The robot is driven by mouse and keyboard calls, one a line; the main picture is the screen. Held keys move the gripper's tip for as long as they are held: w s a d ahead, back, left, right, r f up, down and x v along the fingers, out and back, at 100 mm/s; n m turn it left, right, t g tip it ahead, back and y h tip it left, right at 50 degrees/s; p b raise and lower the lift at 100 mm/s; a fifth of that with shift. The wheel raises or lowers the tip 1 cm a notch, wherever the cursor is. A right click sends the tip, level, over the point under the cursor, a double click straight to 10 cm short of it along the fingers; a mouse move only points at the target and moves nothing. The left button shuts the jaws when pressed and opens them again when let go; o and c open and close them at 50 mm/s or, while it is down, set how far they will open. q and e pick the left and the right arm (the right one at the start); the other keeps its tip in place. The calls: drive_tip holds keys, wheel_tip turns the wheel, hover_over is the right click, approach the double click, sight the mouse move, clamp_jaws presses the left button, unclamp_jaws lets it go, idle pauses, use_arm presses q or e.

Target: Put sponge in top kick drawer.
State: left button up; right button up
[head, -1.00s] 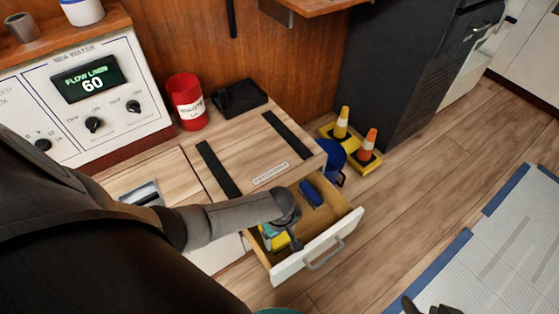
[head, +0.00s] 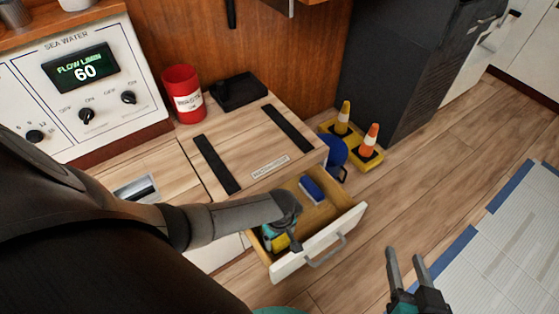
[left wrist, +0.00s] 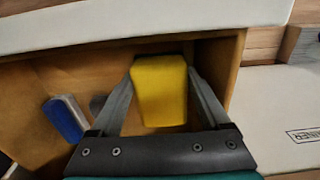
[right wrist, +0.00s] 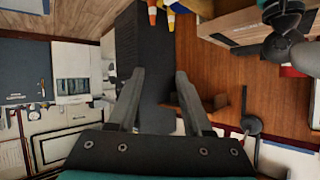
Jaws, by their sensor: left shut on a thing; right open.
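The yellow sponge (left wrist: 160,92) is between the two fingers of my left gripper (head: 283,240), which is shut on it. In the head view only a small part of the sponge (head: 281,242) shows below the gripper. The top kick drawer (head: 330,212) is pulled open, and my left gripper is down inside it with the sponge. Whether the sponge touches the drawer floor cannot be told. My right gripper (head: 405,255) is open and empty above the floor, right of the drawer.
A blue and white brush-like block (head: 312,189) lies in the drawer; it also shows in the left wrist view (left wrist: 65,118). A red can (head: 183,94) and a black box (head: 238,91) stand on the cabinet top. Small cones (head: 369,140) stand behind right. The floor beside the drawer is clear.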

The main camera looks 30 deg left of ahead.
use_arm(q)
wheel_tip(320, 180, down, 2)
drive_tip(key=shift+f+b, duration=0.1)
drive_tip(key=shift+b, duration=0.6)
drive_tip(key=shift+f, duration=0.3)
drive_tip(key=shift+f+b, duration=0.1)
drive_tip(key=shift+b, duration=0.25)
use_arm(e)
drive_tip(key=shift+s+a+r+m+t+y, duration=0.2)
drive_tip(key=shift+a+r+t+y, duration=0.25)
drive_tip(key=shift+a+r+t, duration=0.45)
drive_tip(key=shift+s+a+r+m+t+y, duration=0.1)
drive_tip(key=shift+s+a+r+t+y, duration=0.3)
drive_tip(key=shift+t, duration=0.8)
drive_tip(key=shift+w+a, duration=0.15)
use_arm(q)
drive_tip(key=shift+f, duration=0.15)
drive_tip(key=o, duration=1.2)
drive_tip(key=shift+c, duration=0.2)
